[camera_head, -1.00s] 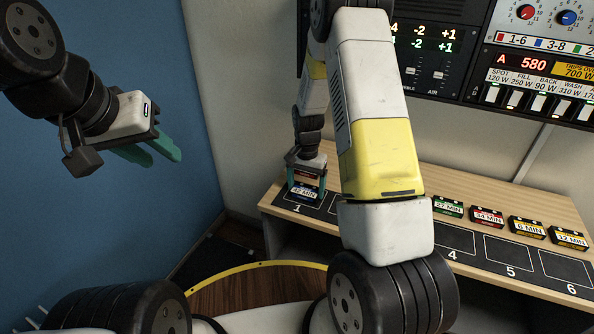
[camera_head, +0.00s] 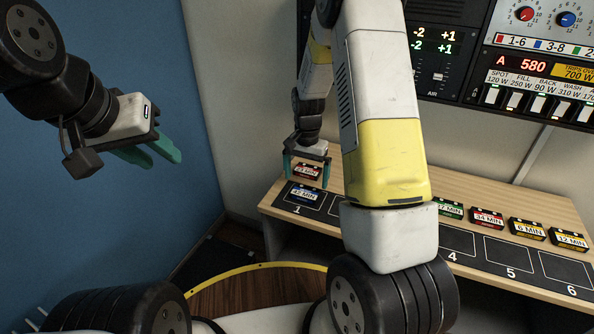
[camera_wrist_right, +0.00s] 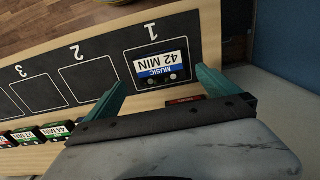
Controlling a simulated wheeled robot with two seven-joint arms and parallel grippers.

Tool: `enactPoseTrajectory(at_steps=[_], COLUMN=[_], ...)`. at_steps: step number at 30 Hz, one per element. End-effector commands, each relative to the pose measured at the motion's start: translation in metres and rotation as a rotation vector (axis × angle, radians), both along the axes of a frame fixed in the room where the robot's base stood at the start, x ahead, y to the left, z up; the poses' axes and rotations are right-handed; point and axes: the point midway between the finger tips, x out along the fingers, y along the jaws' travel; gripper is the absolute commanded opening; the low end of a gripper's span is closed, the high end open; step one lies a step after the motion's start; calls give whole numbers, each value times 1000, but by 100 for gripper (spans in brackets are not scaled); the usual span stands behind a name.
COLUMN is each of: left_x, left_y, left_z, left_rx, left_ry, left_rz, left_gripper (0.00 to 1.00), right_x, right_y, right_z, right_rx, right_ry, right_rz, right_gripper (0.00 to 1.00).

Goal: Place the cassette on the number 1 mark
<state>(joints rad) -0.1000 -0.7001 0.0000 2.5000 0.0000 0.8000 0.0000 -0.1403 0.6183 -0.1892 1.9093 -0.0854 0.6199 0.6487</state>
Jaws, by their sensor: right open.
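The blue-labelled 42 MIN cassette (camera_head: 304,196) lies flat on the number 1 mark (camera_head: 297,210), at the left end of the black strip. In the right wrist view the cassette (camera_wrist_right: 160,67) sits inside the white outline of the number 1 mark (camera_wrist_right: 132,52). My right gripper (camera_head: 306,176) is open above and behind it, with its teal fingers apart and clear of the cassette. The fingers also show in the right wrist view (camera_wrist_right: 163,88). My left gripper (camera_head: 150,154) is open and empty in the air at the left, far from the bench.
A red-labelled cassette (camera_head: 307,172) shows between my right fingers, behind the strip. Several other cassettes (camera_head: 487,218) stand in a row there. Marks 4, 5 (camera_head: 508,254) and 6 are empty, as is mark 2 (camera_wrist_right: 84,80). Control panels (camera_head: 540,70) hang above the bench.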

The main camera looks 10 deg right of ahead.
Motion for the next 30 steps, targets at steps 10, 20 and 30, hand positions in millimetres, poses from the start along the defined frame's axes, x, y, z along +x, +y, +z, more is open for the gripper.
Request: enactPoseTrajectory(at_steps=[10,20,30], left_x=[0,0,0], left_y=[0,0,0], left_z=[0,0,0], left_rx=[0,0,0], left_ry=[0,0,0], left_rz=[0,0,0], left_gripper=[36,36,36], right_x=[0,-26,-131], right_y=[0,3,12], right_z=[62,132,247], right_rx=[0,50,100], right_ry=[-2,-90,-343], right_rz=[0,80,355], right_gripper=[100,100,100])
